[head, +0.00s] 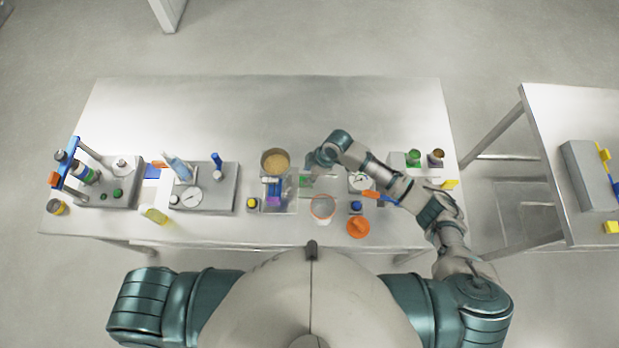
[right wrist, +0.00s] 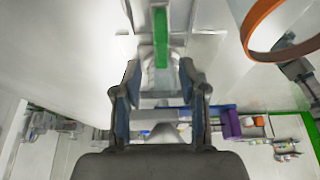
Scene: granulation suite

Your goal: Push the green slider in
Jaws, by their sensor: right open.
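A green piece (head: 303,181), which looks like the slider, shows beside my right gripper, at the right side of the metal stand with blue and purple parts. In the right wrist view, a narrow green strip (right wrist: 160,38) on a grey mount lies ahead of the jaws, in line with the gap between them. My right gripper (head: 313,172) is open, with its fingers (right wrist: 160,76) spread and nothing seen between the tips. I cannot tell whether it touches the green piece. My left gripper is not in view.
An orange-rimmed clear cup (head: 322,207) stands close by; its rim (right wrist: 247,35) is near in the right wrist view. A bowl of tan granules (head: 275,161) stands behind the stand. An orange funnel-like piece (head: 358,228) is at the front edge. The table's back is clear.

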